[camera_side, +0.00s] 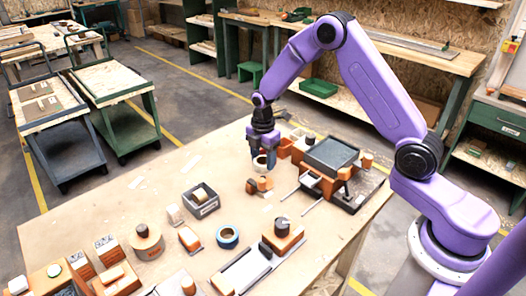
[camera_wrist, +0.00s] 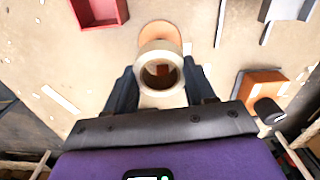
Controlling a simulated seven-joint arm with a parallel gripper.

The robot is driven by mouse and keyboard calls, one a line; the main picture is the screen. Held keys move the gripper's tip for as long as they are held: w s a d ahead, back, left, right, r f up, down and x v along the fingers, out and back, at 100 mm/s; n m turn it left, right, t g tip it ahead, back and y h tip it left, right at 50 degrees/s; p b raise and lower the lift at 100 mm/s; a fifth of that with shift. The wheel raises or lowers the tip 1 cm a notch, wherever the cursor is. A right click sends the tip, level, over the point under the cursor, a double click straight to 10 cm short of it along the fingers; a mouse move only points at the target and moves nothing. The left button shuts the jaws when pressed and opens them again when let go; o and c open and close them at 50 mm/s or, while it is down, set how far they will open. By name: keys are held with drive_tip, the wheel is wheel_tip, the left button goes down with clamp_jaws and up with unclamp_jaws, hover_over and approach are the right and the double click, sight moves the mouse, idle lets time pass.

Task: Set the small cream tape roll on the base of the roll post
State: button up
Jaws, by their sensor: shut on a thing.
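The small cream tape roll (camera_wrist: 146,56) is between the fingers of my gripper (camera_wrist: 160,88), which is shut on it. In the wrist view its open hole faces the camera, and something brownish shows through it. The side view shows the roll (camera_side: 261,163) held in my gripper (camera_side: 264,157), above the table. An orange round base (camera_wrist: 160,31), apparently that of the roll post, lies beyond the roll in the wrist view, partly hidden by it. In the side view orange parts (camera_side: 253,186) stand just below the roll; I cannot make out the post clearly.
A dark tray on an orange stand (camera_side: 331,152) is close on the right. A grey box (camera_side: 201,203), a blue tape ring (camera_side: 228,244) and an orange block with a dark knob (camera_side: 283,241) stand nearer the camera. Bare tabletop (camera_side: 135,205) lies to the left.

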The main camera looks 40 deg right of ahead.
sight(263, 176)
drive_tip(key=shift+f, duration=3.05)
drive_tip(key=shift+f, duration=0.2)
drive_tip(key=o, duration=1.1)
wheel_tip(263, 176, up, 17)
drive_tip(key=s+a+r+m, duration=0.2)
drive_tip(key=s+a+r, duration=0.15)
drive_tip(key=s, duration=0.55)
drive_tip(key=s+a+r+m, duration=0.1)
drive_tip(key=s+a+r, duration=0.1)
drive_tip(key=s+a, duration=0.5)
drive_tip(key=s+d+m, duration=0.1)
drive_tip(key=s+d, duration=0.2)
drive_tip(key=s, duration=0.7)
drive_tip(key=s+d+m, duration=0.2)
drive_tip(key=s+d, duration=0.1)
drive_tip(key=s, duration=0.7)
drive_tip(key=shift+d+f, duration=0.15)
drive_tip(key=shift+d, duration=0.2)
